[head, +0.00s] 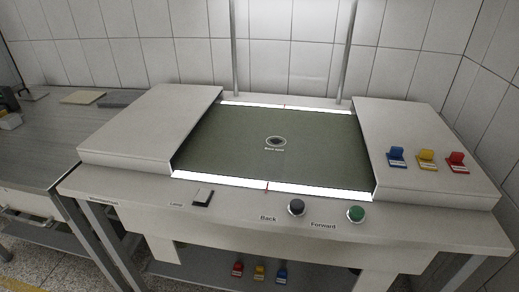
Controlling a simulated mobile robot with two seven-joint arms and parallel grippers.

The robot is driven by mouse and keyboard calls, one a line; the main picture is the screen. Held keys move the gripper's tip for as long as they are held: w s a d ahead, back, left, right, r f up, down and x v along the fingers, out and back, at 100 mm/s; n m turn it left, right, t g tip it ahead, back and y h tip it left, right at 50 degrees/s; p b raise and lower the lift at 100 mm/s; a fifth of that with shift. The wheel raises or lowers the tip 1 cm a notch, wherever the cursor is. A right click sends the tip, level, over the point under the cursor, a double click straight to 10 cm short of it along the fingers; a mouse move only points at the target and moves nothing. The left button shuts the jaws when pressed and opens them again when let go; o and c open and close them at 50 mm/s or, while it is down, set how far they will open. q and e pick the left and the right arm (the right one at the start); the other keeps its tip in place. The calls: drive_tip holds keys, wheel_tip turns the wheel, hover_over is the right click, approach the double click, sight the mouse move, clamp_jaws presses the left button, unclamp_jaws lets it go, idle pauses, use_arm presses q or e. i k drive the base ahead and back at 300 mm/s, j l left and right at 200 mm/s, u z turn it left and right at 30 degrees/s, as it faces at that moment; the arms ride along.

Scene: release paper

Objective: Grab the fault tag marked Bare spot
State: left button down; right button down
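A dark oval mark with a pale rim (276,141) lies near the middle of the green sheet (225,150), with small text below it that reads "Bare spot". Three coloured tags stand on the right-hand white panel: a blue tag (397,155), a yellow tag (427,158) and a red tag (456,160). Three more small tags sit low under the table: red (238,268), yellow (259,271) and blue (281,274). Any writing on these tags is too small to read. Neither of my grippers is in view.
The white table (330,225) has a black knob (296,207) labelled Back, a green knob (356,214) labelled Forward, and a switch (203,197). Bright light strips edge the sheet. Two metal posts rise behind it. A grey bench (45,150) stands at left.

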sight(395, 159)
drive_tip(key=i+l+z, duration=0.35)
drive_tip(key=l+z, duration=0.15)
drive_tip(key=l, duration=0.25)
drive_tip(key=i+l+z, duration=0.2)
drive_tip(key=l, duration=0.1)
